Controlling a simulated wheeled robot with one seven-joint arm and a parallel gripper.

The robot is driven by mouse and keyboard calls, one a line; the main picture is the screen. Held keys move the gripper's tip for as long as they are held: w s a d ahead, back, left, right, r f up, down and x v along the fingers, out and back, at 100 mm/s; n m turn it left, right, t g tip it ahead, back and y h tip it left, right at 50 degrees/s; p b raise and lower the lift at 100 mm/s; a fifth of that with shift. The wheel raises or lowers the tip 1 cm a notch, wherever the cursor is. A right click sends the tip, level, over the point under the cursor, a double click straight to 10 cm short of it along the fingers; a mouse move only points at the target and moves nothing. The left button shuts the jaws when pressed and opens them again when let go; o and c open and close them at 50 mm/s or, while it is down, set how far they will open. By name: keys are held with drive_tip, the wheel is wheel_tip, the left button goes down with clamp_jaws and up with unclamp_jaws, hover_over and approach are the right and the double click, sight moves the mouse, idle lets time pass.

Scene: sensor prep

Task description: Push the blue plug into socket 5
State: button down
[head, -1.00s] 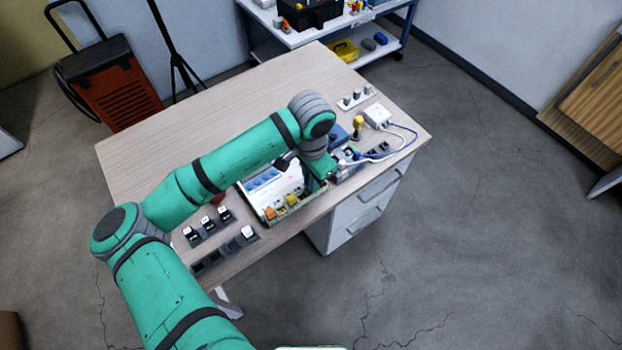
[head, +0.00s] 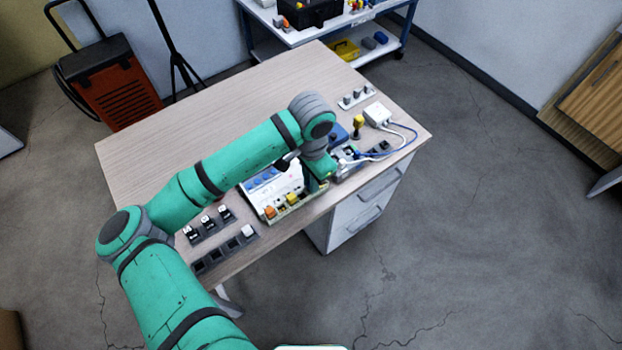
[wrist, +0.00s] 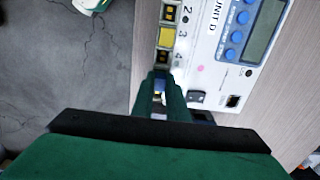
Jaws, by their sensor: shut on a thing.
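The white panel marked UNIT D (wrist: 203,60) carries a row of sockets along one edge, with numbers 2, 3 and 4 readable in the wrist view. A yellow plug (wrist: 166,37) fills the socket by 3. My gripper (wrist: 161,82) is at the row just past number 4, its fingers closed together. Socket 5 is covered by the fingers, so I cannot tell how far the plug is in. In the head view my wrist hides the plug.
An orange plug (head: 270,212) sits at the near end of the row. A white box (head: 377,114) with blue and white cables stands right of my wrist, near a standing yellow-topped piece (head: 358,122). A dark key-like strip (head: 225,250) lies front left. The table's back left is clear.

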drive_tip(key=shift+f, duration=0.15)
idle(0.7)
drive_tip(key=c, duration=1.5)
unclamp_jaws()
drive_tip(key=shift+r, duration=3.55)
